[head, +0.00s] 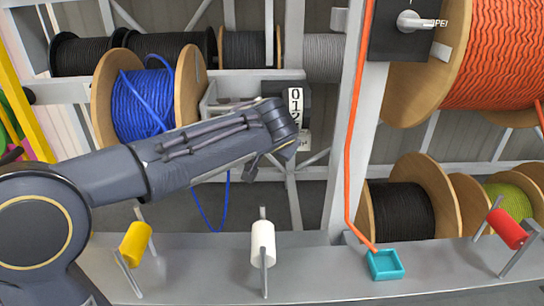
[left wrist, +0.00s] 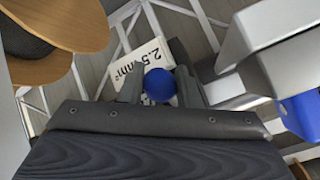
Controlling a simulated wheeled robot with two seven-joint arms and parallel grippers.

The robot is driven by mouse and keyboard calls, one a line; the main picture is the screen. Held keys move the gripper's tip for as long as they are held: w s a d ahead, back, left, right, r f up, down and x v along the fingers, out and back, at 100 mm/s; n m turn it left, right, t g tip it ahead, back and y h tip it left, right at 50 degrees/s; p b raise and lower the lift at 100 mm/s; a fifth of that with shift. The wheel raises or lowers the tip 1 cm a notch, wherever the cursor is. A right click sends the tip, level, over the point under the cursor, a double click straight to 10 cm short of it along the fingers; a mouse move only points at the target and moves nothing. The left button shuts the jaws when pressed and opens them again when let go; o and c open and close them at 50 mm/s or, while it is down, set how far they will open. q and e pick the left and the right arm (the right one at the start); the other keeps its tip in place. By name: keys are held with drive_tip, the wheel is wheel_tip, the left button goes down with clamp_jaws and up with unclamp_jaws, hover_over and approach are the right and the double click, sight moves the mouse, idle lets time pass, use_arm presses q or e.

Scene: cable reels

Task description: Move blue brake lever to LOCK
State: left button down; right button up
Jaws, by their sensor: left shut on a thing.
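The blue round knob (left wrist: 160,85) of the brake lever sits between the two fingers of my left gripper (left wrist: 160,88) in the left wrist view. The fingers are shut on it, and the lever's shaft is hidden. In the head view my left gripper (head: 270,162) is just right of the blue cable reel (head: 140,100), below a counter (head: 295,103). The blue knob cannot be made out there, and no LOCK mark is readable. My right gripper is not in view.
A white label reading 2.5 mm² (left wrist: 136,68) lies behind the knob. A grey upright post (head: 345,140) with an orange cable stands to the right. Yellow (head: 135,244), white (head: 263,242) and red (head: 506,229) rollers and a teal tray (head: 385,264) are on the front ledge.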

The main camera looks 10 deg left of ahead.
use_arm(q)
drive_tip(key=shift+w+a+f+b, duration=0.15)
drive_tip(key=shift+w+f+b, duration=0.1)
drive_tip(key=shift+f+b, duration=0.25)
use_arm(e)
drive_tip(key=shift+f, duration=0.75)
use_arm(q)
drive_tip(key=shift+f, duration=0.1)
drive_tip(key=c, duration=1.1)
unclamp_jaws()
drive_tip(key=shift+w, duration=0.1)
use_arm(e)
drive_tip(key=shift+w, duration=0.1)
use_arm(q)
drive_tip(key=p+v, duration=0.1)
drive_tip(key=v, duration=0.7)
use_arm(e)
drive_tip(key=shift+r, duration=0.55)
use_arm(q)
drive_tip(key=shift+w, duration=0.1)
